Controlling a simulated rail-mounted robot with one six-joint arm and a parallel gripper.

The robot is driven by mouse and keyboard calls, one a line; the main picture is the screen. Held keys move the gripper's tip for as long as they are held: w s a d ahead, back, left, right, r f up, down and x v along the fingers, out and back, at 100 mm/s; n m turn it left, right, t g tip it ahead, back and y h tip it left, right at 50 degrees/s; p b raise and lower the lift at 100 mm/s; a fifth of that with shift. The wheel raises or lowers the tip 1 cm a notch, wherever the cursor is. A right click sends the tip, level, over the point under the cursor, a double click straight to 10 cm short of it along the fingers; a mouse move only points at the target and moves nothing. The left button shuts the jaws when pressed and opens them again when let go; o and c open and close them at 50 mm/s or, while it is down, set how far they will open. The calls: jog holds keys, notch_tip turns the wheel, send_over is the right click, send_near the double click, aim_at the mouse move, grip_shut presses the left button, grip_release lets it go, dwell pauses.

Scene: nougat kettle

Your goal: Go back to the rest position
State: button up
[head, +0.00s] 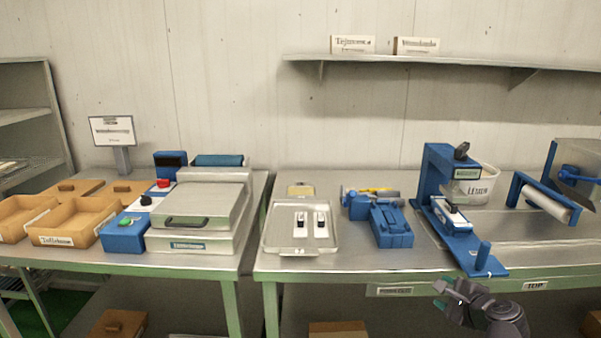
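My gripper (441,296) is at the lower right of the head view, in front of the right-hand table's front edge. It points to the left, and its two fingertips look apart with nothing between them. The rest of my arm runs out of the picture at the bottom.
The right table (350,264) holds a metal tray (278,246) with two small white items, a blue device (390,226), a blue press (437,175) and a white tub (486,190). The left table (205,262) holds a metal-lidded machine (200,210) and wooden boxes (70,238). A shelf (430,62) hangs above.

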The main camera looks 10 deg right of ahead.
jog(key=a+f+n+g, duration=0.3)
jog(key=a+n+g, duration=0.1)
jog(key=a+n, duration=0.5)
jog(key=a+f+n+g, duration=0.4)
jog(key=a+n+g, duration=0.15)
jog(key=a, duration=0.55)
jog(key=a+f+n+g, duration=0.3)
jog(key=a+n+g, duration=0.1)
jog(key=a+n, duration=0.55)
notch_tip(320, 180, up, 13)
jog(key=a+p, duration=0.2)
jog(key=p, duration=1.1)
jog(key=shift+s+a+r+m+p, duration=0.2)
jog(key=shift+s+m+p, duration=0.1)
jog(key=shift+s+p, duration=0.1)
